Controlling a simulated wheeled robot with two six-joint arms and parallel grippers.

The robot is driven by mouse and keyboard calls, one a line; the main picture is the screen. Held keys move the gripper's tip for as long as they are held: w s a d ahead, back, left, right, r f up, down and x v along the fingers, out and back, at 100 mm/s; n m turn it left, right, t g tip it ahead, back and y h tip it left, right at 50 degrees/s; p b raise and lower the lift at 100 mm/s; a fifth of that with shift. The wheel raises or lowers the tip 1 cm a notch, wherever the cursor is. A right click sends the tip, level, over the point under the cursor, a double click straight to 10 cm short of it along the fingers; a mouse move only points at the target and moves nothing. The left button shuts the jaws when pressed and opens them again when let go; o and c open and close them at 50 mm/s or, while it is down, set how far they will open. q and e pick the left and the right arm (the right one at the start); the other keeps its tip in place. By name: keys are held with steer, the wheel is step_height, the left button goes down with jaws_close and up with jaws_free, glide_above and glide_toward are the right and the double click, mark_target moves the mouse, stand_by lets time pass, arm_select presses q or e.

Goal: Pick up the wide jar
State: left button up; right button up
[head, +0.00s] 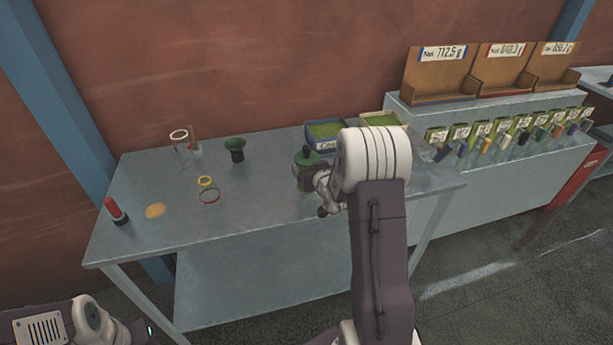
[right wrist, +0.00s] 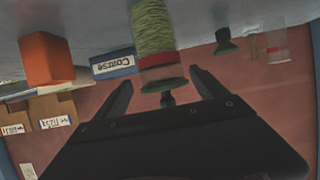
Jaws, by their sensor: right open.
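The jar (head: 306,178) at my right gripper, which I take as the wide jar, has a dark green knobbed lid and stands upright on the table in the head view. In the upside-down right wrist view, this jar (right wrist: 153,30) shows green contents, a red band and the green lid. My right gripper (right wrist: 162,84) is open, with the lid between its fingertips in that view; I cannot tell whether they touch it. In the head view the right gripper (head: 328,196) is beside the jar's right side, and my arm hides part of that area. My left gripper is not in view.
A box labelled Coarse (head: 325,134) stands behind the jar. A green funnel (head: 235,148), a clear container (head: 184,142), ringed items (head: 208,190) and a red-and-black item (head: 116,210) are further left. An orange block (right wrist: 47,60) shows in the wrist view. The table's front (head: 250,215) is clear.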

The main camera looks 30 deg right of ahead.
mark_target(308, 153)
steer(key=p+x, duration=0.1)
steer(key=x, duration=0.3)
steer(key=shift+w+a+r, duration=0.1)
steer(key=shift+w+r, duration=0.05)
steer(key=shift+w+f, duration=0.2)
steer(key=shift+w, duration=0.2)
steer(key=shift+s+r, duration=0.1)
steer(key=shift+s, duration=0.1)
steer(key=c, duration=0.9)
steer(key=shift+w, duration=0.1)
steer(key=c, duration=0.5)
steer(key=shift+r, duration=0.1)
step_height(308, 153, up, 4)
steer(key=shift+r, duration=0.1)
steer(key=s+d+r+p, duration=0.2)
steer(key=s+d+r, duration=0.5)
steer(key=d, duration=0.3)
step_height(308, 153, up, 10)
steer(key=p, duration=1)
steer(key=shift+a+f, duration=0.2)
steer(key=shift+a, duration=0.1)
